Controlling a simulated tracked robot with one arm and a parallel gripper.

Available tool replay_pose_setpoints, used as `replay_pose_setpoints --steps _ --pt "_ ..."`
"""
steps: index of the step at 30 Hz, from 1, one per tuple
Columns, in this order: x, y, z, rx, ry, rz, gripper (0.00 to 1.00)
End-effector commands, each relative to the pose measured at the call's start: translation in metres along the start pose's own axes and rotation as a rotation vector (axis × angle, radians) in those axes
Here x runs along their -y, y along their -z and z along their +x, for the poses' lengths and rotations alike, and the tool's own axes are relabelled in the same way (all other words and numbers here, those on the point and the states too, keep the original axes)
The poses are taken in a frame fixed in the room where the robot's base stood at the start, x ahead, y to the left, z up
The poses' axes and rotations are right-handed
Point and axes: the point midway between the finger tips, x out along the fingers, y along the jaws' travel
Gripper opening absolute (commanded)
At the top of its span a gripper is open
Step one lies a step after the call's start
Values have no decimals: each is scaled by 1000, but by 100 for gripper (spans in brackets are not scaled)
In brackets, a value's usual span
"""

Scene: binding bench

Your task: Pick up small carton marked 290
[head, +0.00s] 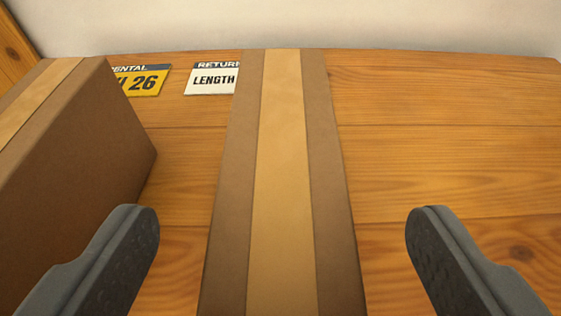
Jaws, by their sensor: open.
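A narrow brown carton (228,215) with a lighter tape strip along its top runs up the middle of the head view, from the bottom edge to near the back of the bench. No number shows on the faces in view, so I cannot tell if it is marked 290. My gripper (282,215) is open, with one dark finger to the left of this carton and one to the right. Bare wood shows between the carton and each finger. The carton's near end is cut off by the bottom of the view.
A larger brown taped carton (95,150) stands at the left, close to my left finger. The wooden bench (450,130) is clear at the right, up to a pale wall (420,25).

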Motion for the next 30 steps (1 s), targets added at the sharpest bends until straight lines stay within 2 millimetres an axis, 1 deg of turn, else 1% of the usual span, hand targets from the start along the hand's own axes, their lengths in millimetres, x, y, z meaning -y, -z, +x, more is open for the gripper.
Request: replay_pose_setpoints --steps 3,8,15,19,24,30 --pt "0 1 9 -1 -1 0 78" --pt "-1 0 16 0 -2 0 78" --pt "0 -1 45 2 -1 -2 78" --pt "0 0 56 0 -1 0 78" --pt "-1 -1 63 1 -2 2 78" --pt "-1 0 63 1 -2 1 78"
